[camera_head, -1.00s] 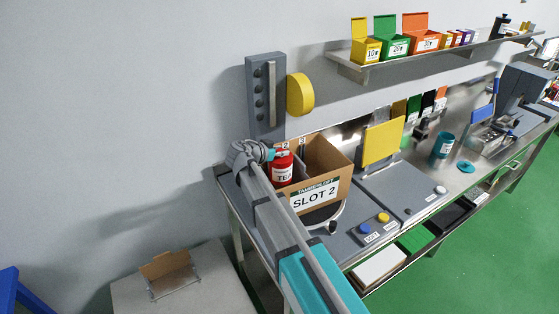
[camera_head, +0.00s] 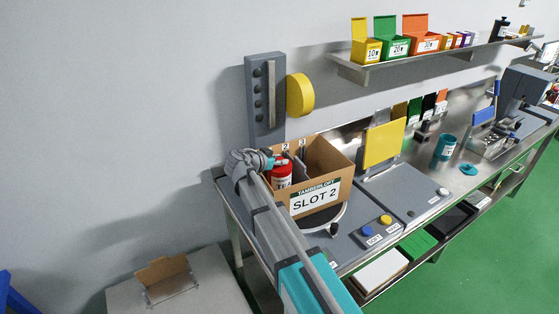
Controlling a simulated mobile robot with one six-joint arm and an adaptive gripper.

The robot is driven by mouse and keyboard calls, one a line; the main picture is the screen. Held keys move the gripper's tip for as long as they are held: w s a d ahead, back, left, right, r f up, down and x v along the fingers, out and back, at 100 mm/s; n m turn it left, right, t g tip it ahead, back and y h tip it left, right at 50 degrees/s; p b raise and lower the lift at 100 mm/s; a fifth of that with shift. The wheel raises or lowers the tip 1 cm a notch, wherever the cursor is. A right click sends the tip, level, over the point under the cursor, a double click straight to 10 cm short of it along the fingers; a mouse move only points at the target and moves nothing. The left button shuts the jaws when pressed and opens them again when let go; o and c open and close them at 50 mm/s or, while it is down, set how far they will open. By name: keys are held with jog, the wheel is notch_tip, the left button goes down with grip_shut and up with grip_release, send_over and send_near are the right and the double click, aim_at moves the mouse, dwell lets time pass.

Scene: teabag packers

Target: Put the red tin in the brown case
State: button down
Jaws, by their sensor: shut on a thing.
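The brown case (camera_head: 335,172) is an open-topped cardboard box with a white "SLOT 2" label on its front, standing on the bench. The red tin (camera_head: 281,174) is at the left inside of the case, upright, its lower part hidden behind the case's front wall. My gripper (camera_head: 277,161) is at the top of the tin and shut on it; my arm hides part of the case's left side. Whether the tin touches the case floor cannot be seen.
A grey panel with a yellow disc (camera_head: 300,95) stands behind the case. A yellow plate (camera_head: 384,147) stands right of it. Blue and yellow buttons (camera_head: 385,220) are on the bench front. A teal cup (camera_head: 445,147) stands farther right. A shelf (camera_head: 366,75) with coloured boxes hangs above.

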jog(key=shift+f+b, duration=0.35)
jog(key=shift+f, duration=0.05)
jog(key=shift+c, duration=2)
grip_release()
jog(key=shift+r, duration=0.1)
jog(key=shift+r+p, duration=0.55)
jog(key=shift+p, duration=0.1)
jog(key=shift+s+a+r, duration=0.2)
jog(key=shift+r, duration=0.05)
jog(key=p+v, duration=0.4)
jog(key=v, duration=0.7)
jog(key=shift+s+a, duration=0.15)
